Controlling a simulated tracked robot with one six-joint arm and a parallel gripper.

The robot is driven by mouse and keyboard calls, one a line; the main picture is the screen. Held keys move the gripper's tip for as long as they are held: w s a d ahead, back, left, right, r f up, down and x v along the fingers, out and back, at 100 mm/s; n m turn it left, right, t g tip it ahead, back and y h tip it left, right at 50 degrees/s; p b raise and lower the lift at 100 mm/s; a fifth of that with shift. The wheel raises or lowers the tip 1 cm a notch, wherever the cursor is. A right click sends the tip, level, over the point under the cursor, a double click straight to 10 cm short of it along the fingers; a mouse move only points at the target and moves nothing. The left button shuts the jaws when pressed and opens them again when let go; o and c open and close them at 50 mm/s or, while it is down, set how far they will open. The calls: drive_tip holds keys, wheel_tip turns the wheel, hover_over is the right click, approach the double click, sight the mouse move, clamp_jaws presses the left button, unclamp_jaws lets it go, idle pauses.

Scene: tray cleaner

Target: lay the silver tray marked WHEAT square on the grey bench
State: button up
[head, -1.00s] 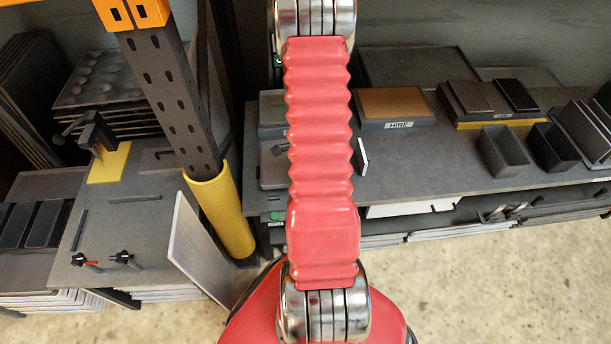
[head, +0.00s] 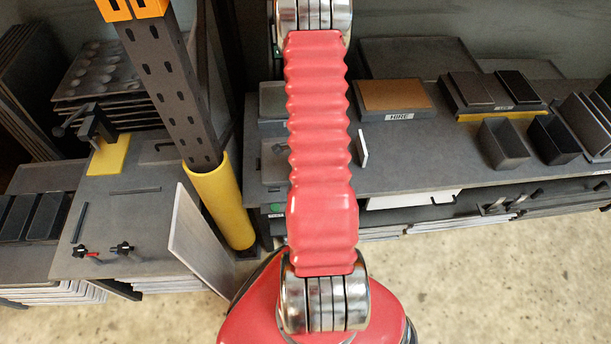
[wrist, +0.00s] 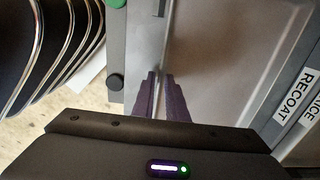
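No WHEAT marking is readable in either view, so I cannot single out that tray. My gripper (wrist: 158,78) shows in the wrist view as two dark fingers close together over a grey surface. I cannot tell whether a thin edge lies between them. A smooth grey tray-like surface (wrist: 215,45) lies just right of the fingers. In the head view, a long grey bench (head: 400,172) runs along the right. A second grey-topped bench (head: 135,215) stands at the left. My red arm hides the middle of that view, and the gripper does not show there.
A yellow-footed post (head: 222,208) and an upright pale panel (head: 200,245) stand between the benches. The right bench holds a HIRE-marked block (head: 396,100), dark bins (head: 504,145) and leaning plates. A RECOAT label (wrist: 294,94) and curved metal edges (wrist: 70,45) show near the gripper.

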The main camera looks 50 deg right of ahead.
drive_tip(key=shift+o, duration=1.4)
drive_tip(key=shift+r, duration=0.1)
wheel_tip(320, 180, up, 14)
drive_tip(key=shift+f, duration=0.25)
drive_tip(key=shift+s+a, duration=0.1)
